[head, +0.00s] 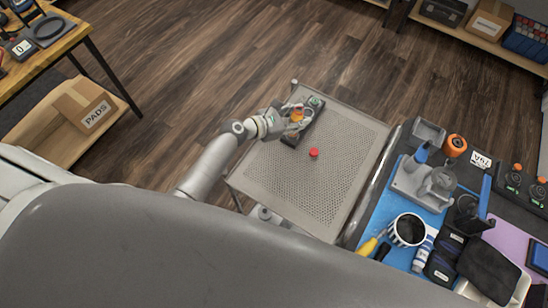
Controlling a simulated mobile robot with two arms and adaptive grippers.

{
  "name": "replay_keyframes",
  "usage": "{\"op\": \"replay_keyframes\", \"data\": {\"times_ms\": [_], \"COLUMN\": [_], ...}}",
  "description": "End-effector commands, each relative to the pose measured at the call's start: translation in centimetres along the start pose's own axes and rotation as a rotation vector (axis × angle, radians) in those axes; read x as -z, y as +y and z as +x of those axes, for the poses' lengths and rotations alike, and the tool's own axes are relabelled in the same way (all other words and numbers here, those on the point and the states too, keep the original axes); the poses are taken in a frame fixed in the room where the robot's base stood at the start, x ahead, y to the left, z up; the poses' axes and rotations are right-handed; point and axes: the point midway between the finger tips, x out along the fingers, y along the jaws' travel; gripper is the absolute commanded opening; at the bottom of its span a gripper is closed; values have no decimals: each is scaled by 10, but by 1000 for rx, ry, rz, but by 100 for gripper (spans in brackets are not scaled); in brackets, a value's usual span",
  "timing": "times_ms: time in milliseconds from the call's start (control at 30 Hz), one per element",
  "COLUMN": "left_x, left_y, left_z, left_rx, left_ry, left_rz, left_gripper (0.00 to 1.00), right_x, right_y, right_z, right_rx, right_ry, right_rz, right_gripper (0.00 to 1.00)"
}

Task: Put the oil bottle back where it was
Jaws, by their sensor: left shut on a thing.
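My left gripper (299,121) comes in from the left over the perforated cart top (275,176). It is shut on a small orange-amber thing, which looks like the oil bottle (297,115); the fingers hide part of it. A small red piece (313,152), like a cap, lies on the cart top in front of the gripper. My right gripper is not in view.
The bench to the right holds a blue mat (377,222), a grey fixture (408,182), a white mug (408,230) and an orange roll (455,145). The cart's right half is clear.

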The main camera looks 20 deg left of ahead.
Motion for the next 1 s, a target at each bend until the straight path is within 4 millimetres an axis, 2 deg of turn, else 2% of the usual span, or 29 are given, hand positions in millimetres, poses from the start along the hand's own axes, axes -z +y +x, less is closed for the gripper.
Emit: {"op": "replay_keyframes", "data": {"times_ms": [33, 200, 500, 700, 1000], "left_x": [4, 10, 12, 8, -2], "left_y": [-16, -55, -109, -135, -156], "left_z": [-6, -25, -68, -103, -159], "left_rx": [-1, -17, -70, -119, -212], "left_ry": [0, 2, 7, 12, 17], "left_rz": [-12, -44, -111, -160, -242], "left_gripper": [9, 9, 9, 9, 9], "right_x": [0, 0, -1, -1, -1], "right_y": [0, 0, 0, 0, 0], "right_z": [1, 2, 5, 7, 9], "right_rx": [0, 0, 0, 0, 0], "right_ry": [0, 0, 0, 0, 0], "right_rz": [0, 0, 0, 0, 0], "right_gripper": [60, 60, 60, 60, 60]}}
